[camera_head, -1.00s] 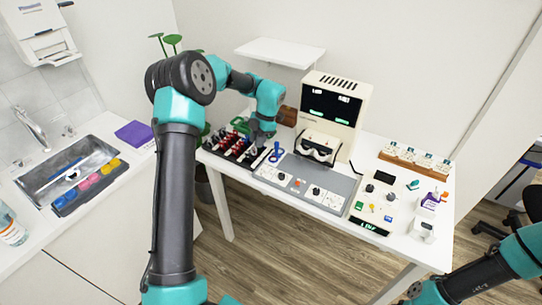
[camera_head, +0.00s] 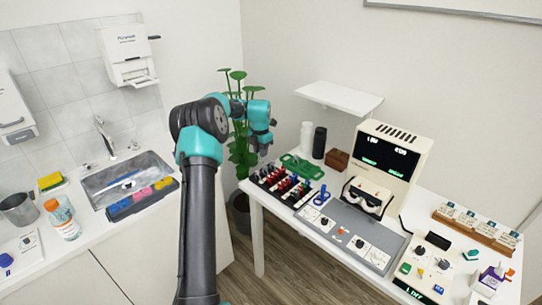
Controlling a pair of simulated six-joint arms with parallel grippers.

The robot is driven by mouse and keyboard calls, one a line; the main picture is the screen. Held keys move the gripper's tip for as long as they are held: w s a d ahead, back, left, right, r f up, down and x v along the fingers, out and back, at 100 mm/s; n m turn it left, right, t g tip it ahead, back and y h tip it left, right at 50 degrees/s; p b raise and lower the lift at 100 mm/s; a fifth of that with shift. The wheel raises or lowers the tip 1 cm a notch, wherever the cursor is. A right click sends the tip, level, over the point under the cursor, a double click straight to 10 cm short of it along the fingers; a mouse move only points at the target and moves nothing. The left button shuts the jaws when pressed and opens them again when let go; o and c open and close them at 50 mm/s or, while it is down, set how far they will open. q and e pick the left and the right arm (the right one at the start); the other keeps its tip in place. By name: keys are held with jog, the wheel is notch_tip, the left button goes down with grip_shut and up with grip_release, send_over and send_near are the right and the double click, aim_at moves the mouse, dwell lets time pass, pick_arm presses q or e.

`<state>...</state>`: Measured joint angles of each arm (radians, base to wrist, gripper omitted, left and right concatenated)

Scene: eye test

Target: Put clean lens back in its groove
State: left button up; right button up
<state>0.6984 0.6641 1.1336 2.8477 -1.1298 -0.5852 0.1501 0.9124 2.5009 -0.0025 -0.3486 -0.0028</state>
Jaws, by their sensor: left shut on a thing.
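The lens rack (camera_head: 282,184), a black tray with rows of red, dark and blue-marked lenses, lies at the left end of the white table. My left gripper (camera_head: 262,151) is above and behind the rack's left end, in front of the plant. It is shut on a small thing. The held thing is too small and hidden to make out, so I cannot tell whether it is the lens. An empty groove cannot be picked out at this size. A blue ringed tool (camera_head: 320,196) stands right of the rack. My right gripper is out of view.
A green frame (camera_head: 303,167) lies behind the rack. A cream machine (camera_head: 385,165) stands behind a grey control panel (camera_head: 350,235). Bottles (camera_head: 319,142) and a brown box (camera_head: 337,159) stand at the back. A sink (camera_head: 128,180) with a sponge tray (camera_head: 143,200) is at left.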

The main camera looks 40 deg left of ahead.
aim_at(261, 160)
pick_arm(q)
jog(key=shift+f, duration=0.2)
jog(key=shift+f, duration=2.3)
jog(key=shift+f, duration=1.55)
jog(key=o, duration=1)
jog(key=shift+r, duration=0.1)
notch_tip(261, 160, up, 17)
jog(key=shift+r, duration=0.15)
dwell(0.5)
